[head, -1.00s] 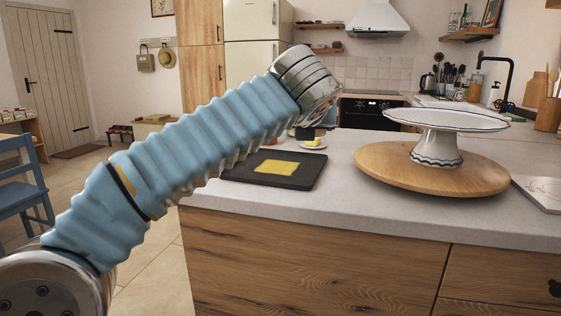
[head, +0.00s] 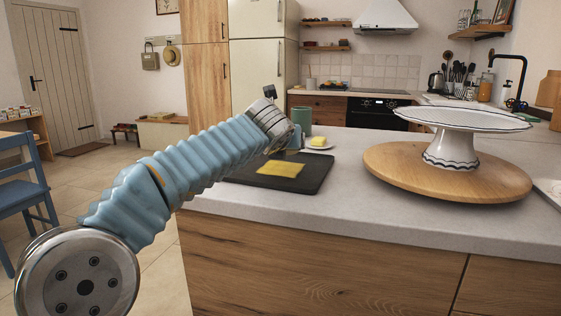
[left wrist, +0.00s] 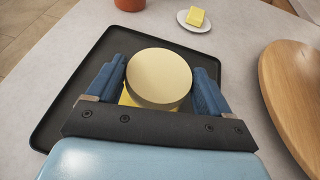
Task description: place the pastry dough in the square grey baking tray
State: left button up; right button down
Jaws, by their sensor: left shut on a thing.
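The dark grey square tray (head: 318,172) with a low rim lies on the light counter; it also fills much of the left wrist view (left wrist: 62,100). A flat yellow square (head: 280,169) lies on it. In the left wrist view, my left gripper (left wrist: 160,67) is shut on a thick, round, pale yellow disc that looks like the pastry dough (left wrist: 160,78). The disc is above the tray and partly covers the yellow square (left wrist: 127,99); I cannot tell the gap below it. In the head view my arm hides the held disc. My right gripper is not in view.
A round wooden board (head: 400,172) with a white cake stand (head: 455,117) on it stands right of the tray. The counter front is clear.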

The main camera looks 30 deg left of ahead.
aim_at(281, 170)
pick_arm(q)
jog(key=f, duration=0.1)
jog(key=f+b, duration=0.1)
jog(key=f, duration=0.1)
jog(key=a+f, duration=0.1)
jog(key=shift+w+a+f, duration=0.1)
jog(key=shift+w+f, duration=0.1)
jog(key=shift+w, duration=0.15)
jog(key=shift+f, duration=0.1)
jog(key=shift+f+b, duration=0.15)
jog(key=shift+b, duration=0.15)
jog(key=o, duration=1)
jog(key=v, duration=1.2)
